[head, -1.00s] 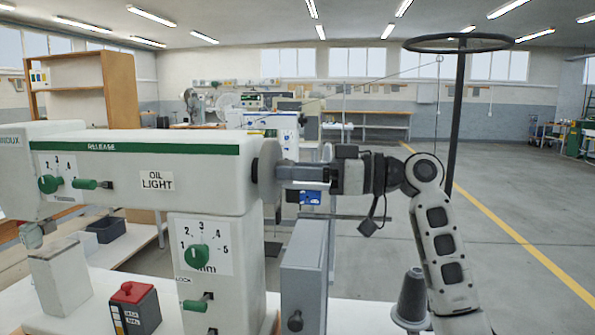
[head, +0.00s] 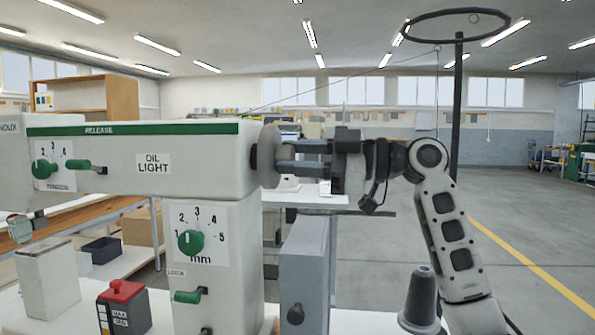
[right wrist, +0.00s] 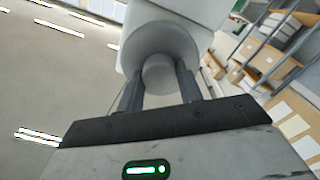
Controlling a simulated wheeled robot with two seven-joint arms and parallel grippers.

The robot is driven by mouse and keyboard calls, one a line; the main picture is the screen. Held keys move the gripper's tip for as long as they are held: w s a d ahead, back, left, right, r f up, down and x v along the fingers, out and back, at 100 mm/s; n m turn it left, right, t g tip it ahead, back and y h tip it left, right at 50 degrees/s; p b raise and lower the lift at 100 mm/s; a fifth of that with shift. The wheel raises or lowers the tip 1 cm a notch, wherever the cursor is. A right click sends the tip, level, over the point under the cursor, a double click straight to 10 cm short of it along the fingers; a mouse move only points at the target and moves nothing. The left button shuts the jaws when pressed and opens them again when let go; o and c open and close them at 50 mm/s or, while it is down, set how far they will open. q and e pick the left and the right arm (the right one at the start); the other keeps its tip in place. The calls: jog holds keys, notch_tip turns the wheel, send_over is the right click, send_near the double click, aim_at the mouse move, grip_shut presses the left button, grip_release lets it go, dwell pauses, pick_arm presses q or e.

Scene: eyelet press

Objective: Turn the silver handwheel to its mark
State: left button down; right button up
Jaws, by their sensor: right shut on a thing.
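The silver handwheel (head: 268,156) is a grey disc on the right end of the white machine's arm (head: 145,160). In the right wrist view the handwheel (right wrist: 160,45) faces the camera, with a round hub (right wrist: 158,75) at its middle. My right gripper (head: 283,158) comes from the right, level with the handwheel. In the right wrist view its two fingers (right wrist: 158,85) are on either side of the hub, shut on it. I cannot make out a mark on the wheel. My left gripper is not in view.
Green knobs with number dials (head: 190,241) and green levers are on the machine. A red-topped box (head: 123,308) stands at the lower left. A grey cabinet (head: 303,280) and a dark thread cone (head: 420,300) stand below my right arm. Open floor lies to the right.

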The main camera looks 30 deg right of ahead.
pick_arm(q)
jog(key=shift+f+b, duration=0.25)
jog(key=shift+b, duration=0.25)
pick_arm(e)
jog(key=shift+n, duration=1)
jog(key=o, duration=1)
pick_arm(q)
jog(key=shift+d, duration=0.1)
pick_arm(e)
jog(key=shift+s+d, duration=0.1)
pick_arm(q)
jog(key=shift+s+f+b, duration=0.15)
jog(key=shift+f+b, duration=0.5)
jog(key=shift+b, duration=0.6)
pick_arm(e)
jog(key=v, duration=1.5)
jog(key=shift+s+d, duration=0.25)
jog(key=shift+d, duration=0.05)
